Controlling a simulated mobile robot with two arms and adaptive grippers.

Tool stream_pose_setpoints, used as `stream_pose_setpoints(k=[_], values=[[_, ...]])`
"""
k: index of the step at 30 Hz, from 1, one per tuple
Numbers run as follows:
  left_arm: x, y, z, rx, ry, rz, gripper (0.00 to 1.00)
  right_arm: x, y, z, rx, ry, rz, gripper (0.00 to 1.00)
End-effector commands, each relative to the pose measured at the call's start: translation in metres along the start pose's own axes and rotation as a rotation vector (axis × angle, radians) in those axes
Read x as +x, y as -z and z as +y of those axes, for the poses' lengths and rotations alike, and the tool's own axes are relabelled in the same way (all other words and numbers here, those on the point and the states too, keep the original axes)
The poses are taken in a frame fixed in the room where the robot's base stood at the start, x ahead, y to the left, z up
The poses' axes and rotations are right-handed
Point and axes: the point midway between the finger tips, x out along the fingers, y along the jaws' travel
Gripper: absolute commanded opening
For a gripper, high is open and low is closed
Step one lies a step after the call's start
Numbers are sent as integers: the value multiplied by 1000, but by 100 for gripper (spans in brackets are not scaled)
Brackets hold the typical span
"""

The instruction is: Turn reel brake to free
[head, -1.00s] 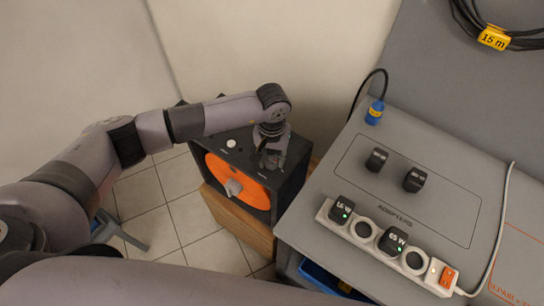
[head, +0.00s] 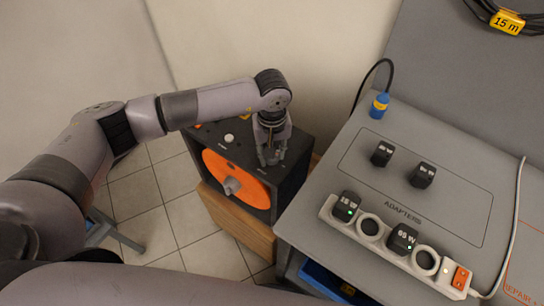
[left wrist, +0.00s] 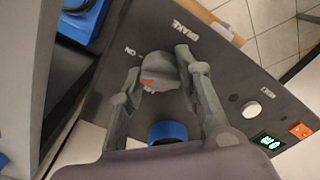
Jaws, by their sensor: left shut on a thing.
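The reel brake is a grey round knob (left wrist: 158,72) with an orange mark, on the dark top of the reel box (head: 293,160). The words BRAKE and ON are printed beside it in the left wrist view; the orange mark is not at ON. My left gripper (head: 270,158) points down at the box top, and its fingers also show in the left wrist view (left wrist: 157,75), one on each side of the knob, shut on it. In the head view the gripper hides the knob. My right gripper is not in view.
An orange reel (head: 236,181) fills the box front. A white button (head: 229,138) stands on the box top. Right of it is a grey bench (head: 330,205) with adapters and a power strip (head: 395,256). A blue plug (head: 379,105) stands on the bench. The wall is close behind.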

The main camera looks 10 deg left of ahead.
Motion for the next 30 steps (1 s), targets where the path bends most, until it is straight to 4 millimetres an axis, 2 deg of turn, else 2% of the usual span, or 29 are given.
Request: stream_pose_setpoints(k=[1, 9, 30], values=[[5, 1, 0, -43, 0, 3, 4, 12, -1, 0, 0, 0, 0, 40], [5, 1, 0, -300, -1, 4, 4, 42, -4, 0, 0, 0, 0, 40], [3, 1, 0, -943, -2, 3, 4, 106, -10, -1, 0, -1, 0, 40]])
